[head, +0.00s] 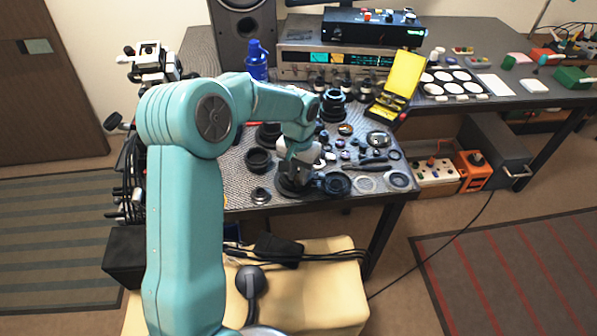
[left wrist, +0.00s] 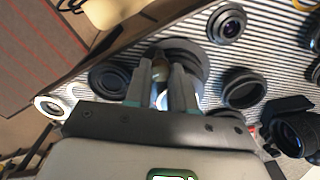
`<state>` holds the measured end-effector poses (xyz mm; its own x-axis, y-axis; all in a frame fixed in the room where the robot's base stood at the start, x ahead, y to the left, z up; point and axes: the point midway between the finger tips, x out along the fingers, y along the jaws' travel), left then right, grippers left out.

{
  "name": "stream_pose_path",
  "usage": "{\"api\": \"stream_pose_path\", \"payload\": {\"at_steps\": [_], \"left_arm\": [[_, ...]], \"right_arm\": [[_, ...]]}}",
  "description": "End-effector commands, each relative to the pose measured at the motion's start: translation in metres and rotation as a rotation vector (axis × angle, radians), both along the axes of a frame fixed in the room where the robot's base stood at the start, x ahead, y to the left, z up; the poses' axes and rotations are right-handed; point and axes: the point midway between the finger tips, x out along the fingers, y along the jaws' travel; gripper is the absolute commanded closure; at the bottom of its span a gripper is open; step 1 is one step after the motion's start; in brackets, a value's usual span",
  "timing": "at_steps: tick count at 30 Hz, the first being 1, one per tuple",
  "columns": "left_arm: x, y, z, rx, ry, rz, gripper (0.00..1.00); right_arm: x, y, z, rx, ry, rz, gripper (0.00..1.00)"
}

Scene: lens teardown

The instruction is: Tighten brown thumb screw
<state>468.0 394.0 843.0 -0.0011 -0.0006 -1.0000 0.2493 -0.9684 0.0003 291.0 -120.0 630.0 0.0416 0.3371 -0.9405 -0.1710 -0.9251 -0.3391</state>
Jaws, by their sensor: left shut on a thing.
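My left gripper (head: 292,180) reaches down over the near part of the work table. In the left wrist view its two fingers (left wrist: 162,75) are shut on a small brownish piece, the brown thumb screw (left wrist: 160,70), seen between the fingertips. A dark round base (left wrist: 188,54) lies right under the fingertips. The dark base also shows in the head view (head: 287,189), partly covered by the gripper. The fingers hide most of the screw, so its seating cannot be told. My right gripper is in neither view.
Black lens rings surround the gripper, among them one to the left (head: 258,160) and one to the right (head: 337,184). A small lens part (head: 261,195) lies near the front edge. A yellow case (head: 401,82) stands open behind. Striped mat covers the table (head: 232,172).

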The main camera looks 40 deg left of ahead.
Motion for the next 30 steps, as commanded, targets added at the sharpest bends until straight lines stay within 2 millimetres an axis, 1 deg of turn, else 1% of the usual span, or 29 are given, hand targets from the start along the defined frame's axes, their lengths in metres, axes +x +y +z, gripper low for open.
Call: {"api": "stream_pose_path", "payload": {"at_steps": [1,2,3,4,11,14,17,20,24,27,30], "left_arm": [[0.001,0.001,0.002,0.002,-0.006,0.0,1.0],[0.001,0.001,0.002,0.002,-0.006,0.0,0.67],[0.001,0.001,0.002,0.002,-0.005,0.0,0.53],[0.001,0.001,0.002,0.002,-0.005,0.001,0.5],[0.001,0.0,0.001,0.002,-0.003,0.001,0.5],[0.001,0.001,0.008,0.002,-0.005,0.001,0.5],[0.001,0.0,0.025,0.002,-0.007,0.002,0.5],[0.002,0.0,0.05,0.003,-0.009,0.0,0.5],[0.001,0.0,0.089,0.002,-0.01,0.001,0.5],[0.001,0.0,0.115,0.002,-0.008,0.001,0.5],[0.001,0.0,0.136,0.003,-0.007,0.0,0.5]], "right_arm": [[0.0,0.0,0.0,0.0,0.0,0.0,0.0],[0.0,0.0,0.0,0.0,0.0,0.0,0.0],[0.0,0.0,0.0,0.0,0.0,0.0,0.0],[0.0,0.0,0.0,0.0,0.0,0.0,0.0],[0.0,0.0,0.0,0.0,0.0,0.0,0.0],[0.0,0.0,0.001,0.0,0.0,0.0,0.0],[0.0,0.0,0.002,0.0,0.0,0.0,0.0],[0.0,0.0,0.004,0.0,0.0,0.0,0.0],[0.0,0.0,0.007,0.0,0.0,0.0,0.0],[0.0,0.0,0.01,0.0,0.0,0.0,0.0],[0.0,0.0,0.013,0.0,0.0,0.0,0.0]]}}
